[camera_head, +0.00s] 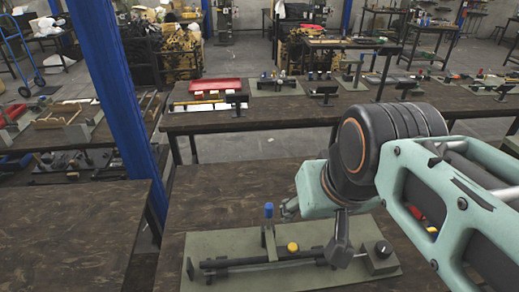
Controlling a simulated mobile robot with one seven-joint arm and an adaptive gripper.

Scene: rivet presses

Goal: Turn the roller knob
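A green-grey rivet press plate (210,248) lies on the dark wood table in front. A black bar (240,261) runs along it, with a blue-topped upright lever (268,212) and a yellow knob (292,247) near its middle. My gripper (338,250) hangs over the plate, just left of that box, pointing down. It appears apart from the knob. My gripper hides part of the plate, and its finger opening is unclear.
A blue post (112,85) stands at the left. A dark table (75,230) beside it is bare. Behind, a long table (270,112) holds a red tray (214,86) and several more presses.

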